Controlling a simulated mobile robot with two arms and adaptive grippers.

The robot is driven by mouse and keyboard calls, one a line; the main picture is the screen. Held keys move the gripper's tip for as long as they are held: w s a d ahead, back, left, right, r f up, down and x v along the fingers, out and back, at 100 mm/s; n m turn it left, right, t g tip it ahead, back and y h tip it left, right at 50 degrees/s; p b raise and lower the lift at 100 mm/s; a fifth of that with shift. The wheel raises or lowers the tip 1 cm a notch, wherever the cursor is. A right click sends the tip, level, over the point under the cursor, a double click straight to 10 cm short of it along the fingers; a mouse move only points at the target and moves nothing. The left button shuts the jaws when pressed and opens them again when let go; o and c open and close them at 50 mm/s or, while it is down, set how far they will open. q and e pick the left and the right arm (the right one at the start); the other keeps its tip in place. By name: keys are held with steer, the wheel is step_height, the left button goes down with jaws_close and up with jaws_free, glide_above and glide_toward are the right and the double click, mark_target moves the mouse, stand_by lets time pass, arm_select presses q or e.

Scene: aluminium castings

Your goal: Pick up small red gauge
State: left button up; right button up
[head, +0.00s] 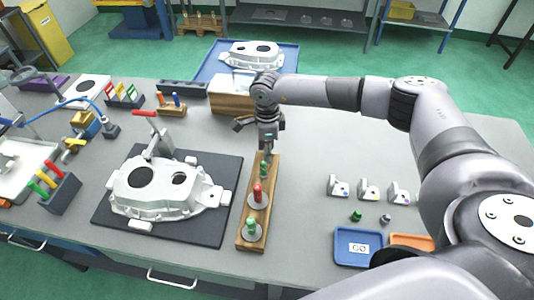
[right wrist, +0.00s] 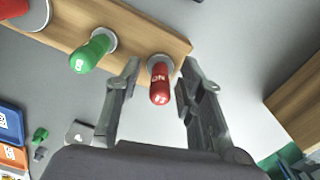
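The small red gauge (right wrist: 160,85), a red handle with white lettering, stands at the end of the wooden rack (right wrist: 130,25) in the right wrist view. My right gripper (right wrist: 155,82) is open, with one finger on each side of this gauge and visible gaps to both. In the head view my right gripper (head: 267,150) is above the far end of the rack (head: 245,242) and hides this gauge. A green gauge (right wrist: 93,50) stands beside it, then a larger red gauge (right wrist: 15,8). My left gripper is not in view.
A white casting (head: 150,190) sits on a dark mat (head: 205,235) left of the rack. A wooden block (head: 228,100) stands near the gripper. Blue (head: 345,258) and orange (head: 405,240) trays lie at front right.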

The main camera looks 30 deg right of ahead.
jaws_close()
steer(key=shift+r, duration=0.1)
stand_by(0.5)
